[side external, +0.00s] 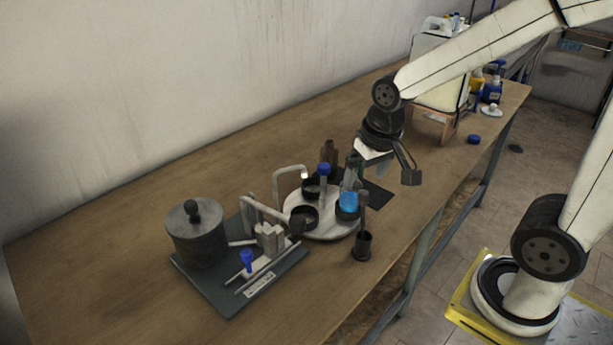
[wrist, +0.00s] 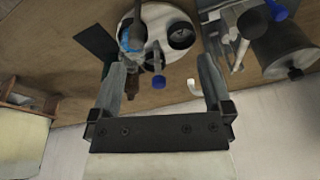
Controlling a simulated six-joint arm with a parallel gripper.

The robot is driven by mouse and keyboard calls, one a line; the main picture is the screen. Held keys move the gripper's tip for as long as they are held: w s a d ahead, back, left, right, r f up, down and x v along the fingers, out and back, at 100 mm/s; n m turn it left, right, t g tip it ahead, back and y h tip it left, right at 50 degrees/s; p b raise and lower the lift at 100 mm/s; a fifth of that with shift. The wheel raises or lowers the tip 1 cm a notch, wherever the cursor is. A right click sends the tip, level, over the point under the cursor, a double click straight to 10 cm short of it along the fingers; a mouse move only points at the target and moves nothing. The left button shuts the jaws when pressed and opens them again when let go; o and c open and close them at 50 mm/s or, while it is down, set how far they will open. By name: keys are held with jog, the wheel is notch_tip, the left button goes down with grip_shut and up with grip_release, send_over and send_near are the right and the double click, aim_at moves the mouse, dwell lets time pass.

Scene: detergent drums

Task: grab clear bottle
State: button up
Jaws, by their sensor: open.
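A narrow clear-grey bottle with a blue cap (side external: 323,171) stands upright in a dark ring holder on a round white tray (side external: 325,228). In the wrist view its blue cap (wrist: 158,81) lies between the finger lines. A second vessel with bright blue contents (side external: 347,201) stands in another ring holder of the tray; it also shows in the wrist view (wrist: 127,42). I cannot tell for sure which one is the clear bottle. My gripper (side external: 354,174) is open and empty above the tray's back right side; its fingers (wrist: 161,62) point toward the tray.
A brown bottle (side external: 329,152) stands behind the tray. A dark cup with an upright tool (side external: 362,245) stands in front. At left, a dark board (side external: 222,297) bears a lidded pot (side external: 196,236) and small tools. A dark mat (side external: 376,196) lies right of the tray. The wall is behind.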

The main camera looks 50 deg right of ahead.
jog(key=w+d+m, duration=0.2)
jog(key=d+m, duration=0.1)
jog(key=m, duration=0.1)
jog(key=w+d+m+g, duration=0.1)
jog(key=w+d+m, duration=0.2)
jog(key=m, duration=0.1)
jog(key=w+d+m+g, duration=0.1)
jog(key=w+d+m, duration=0.1)
jog(key=m, duration=0.3)
jog(key=shift+w+d+f, duration=0.2)
jog(key=shift+w+d, duration=0.2)
jog(key=shift+w, duration=0.25)
jog(key=shift+w+d+f+m, duration=0.1)
jog(key=shift+w+d+m, duration=0.1)
jog(key=shift+d+m, duration=0.1)
send_over(350, 194)
jog(key=w+d, duration=0.1)
jog(key=d, duration=0.1)
jog(key=shift+w+d+f, duration=0.1)
jog(key=shift+f, duration=1.8)
jog(key=shift+w+d+f, duration=0.1)
jog(key=shift+f, duration=1.8)
jog(key=shift+f, duration=2.6)
jog(key=shift+c, duration=0.2)
jog(key=c, duration=1.2)
jog(key=shift+r, duration=0.1)
jog(key=shift+c, duration=0.2)
